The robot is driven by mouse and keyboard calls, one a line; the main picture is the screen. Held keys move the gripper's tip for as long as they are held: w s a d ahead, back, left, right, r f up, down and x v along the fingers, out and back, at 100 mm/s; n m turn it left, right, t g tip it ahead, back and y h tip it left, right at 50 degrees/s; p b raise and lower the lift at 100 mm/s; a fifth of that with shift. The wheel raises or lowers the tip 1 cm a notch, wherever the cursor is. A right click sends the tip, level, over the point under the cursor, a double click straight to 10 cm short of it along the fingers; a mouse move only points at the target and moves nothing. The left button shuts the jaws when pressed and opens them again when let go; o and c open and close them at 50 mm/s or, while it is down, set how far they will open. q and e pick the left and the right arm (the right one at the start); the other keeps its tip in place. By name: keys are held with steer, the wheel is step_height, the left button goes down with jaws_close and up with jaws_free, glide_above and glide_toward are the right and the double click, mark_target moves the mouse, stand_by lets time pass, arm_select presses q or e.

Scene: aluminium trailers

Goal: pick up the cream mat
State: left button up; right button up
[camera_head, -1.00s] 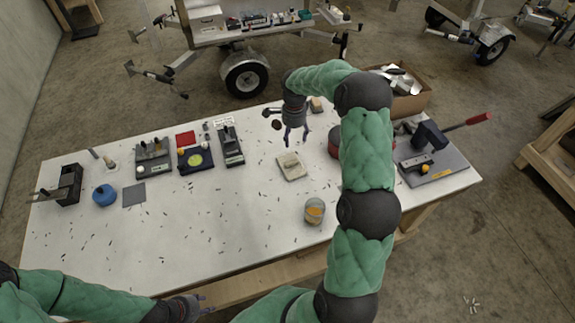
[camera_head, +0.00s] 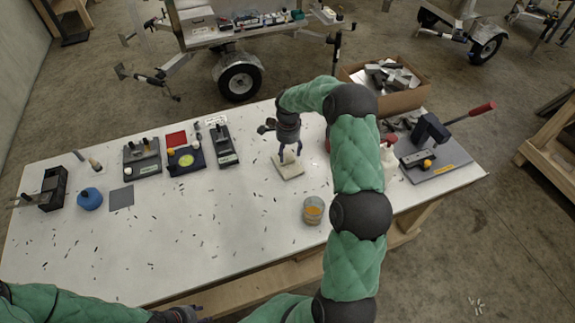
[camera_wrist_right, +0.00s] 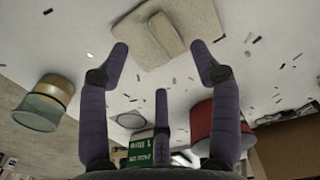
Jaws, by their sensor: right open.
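The cream mat (camera_head: 287,173) lies flat on the white table, right of the middle. My right gripper (camera_head: 290,157) points down over the mat. In the right wrist view my right gripper (camera_wrist_right: 165,65) has its fingers spread wide with nothing between them, and the mat (camera_wrist_right: 130,35) lies beyond the fingertips. I cannot tell whether a finger touches it. My left gripper (camera_head: 190,315) is at the bottom edge, mostly cut off.
A glass with orange contents (camera_head: 313,210) stands in front of the mat. A white bottle with a red top (camera_head: 388,158) and a grey board with a dark press (camera_head: 440,165) are at right. Dark trays (camera_head: 186,160) are at left. Small dark bits litter the table.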

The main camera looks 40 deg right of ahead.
mark_target(288, 161)
steer(key=shift+w+d+f, duration=0.1)
steer(key=shift+f, duration=1.4)
steer(key=shift+w+d+f, duration=0.1)
steer(key=shift+f, duration=1.35)
steer(key=c, duration=1.2)
